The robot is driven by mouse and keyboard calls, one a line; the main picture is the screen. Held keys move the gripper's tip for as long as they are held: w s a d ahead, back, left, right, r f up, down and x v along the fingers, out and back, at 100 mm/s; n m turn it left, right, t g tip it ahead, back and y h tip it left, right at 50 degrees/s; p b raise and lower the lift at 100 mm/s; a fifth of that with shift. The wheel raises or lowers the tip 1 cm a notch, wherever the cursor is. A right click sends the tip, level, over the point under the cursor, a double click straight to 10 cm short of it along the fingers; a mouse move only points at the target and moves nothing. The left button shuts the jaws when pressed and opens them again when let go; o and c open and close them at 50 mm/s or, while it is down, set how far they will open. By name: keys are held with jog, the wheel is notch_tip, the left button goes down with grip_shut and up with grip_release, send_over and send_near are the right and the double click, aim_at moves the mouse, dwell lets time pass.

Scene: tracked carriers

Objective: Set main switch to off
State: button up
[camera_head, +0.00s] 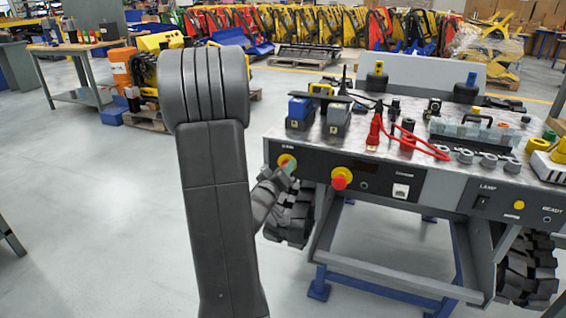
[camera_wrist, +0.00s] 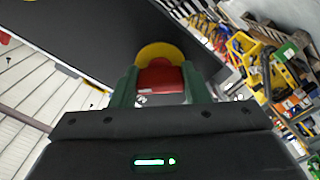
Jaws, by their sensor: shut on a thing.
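The main switch (camera_head: 284,159) is a red knob on a yellow disc, at the left end of the dark front panel (camera_head: 385,178) in the head view. My gripper (camera_head: 291,168) is at this switch, its green fingers partly covering it. In the wrist view the red knob of the main switch (camera_wrist: 159,78) sits between the two green fingers of my gripper (camera_wrist: 160,87), with the yellow disc behind it. The fingers are shut on the knob. The knob's exact angle and the markings around it are hard to read.
A red mushroom button (camera_head: 340,178) on a yellow base is just right of the main switch. Further right are a socket, a lamp switch (camera_head: 482,202) and a yellow button (camera_head: 519,205). Cables and tools crowd the bench top. The floor left is open.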

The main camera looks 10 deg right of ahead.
jog(key=n+p, duration=0.3)
jog(key=n, duration=0.1)
jog(key=shift+r+n, duration=0.15)
jog(key=shift+n, duration=0.15)
jog(key=shift+n+p, duration=1.4)
jog(key=shift+n, duration=0.8)
jog(key=o, duration=1)
jog(key=shift+s, duration=0.1)
jog(key=v, duration=1.3)
jog(key=shift+s+a+p, duration=0.2)
jog(key=shift+s+p, duration=0.05)
jog(key=shift+p, duration=0.15)
jog(key=x, duration=1.4)
jog(key=shift+b, duration=0.35)
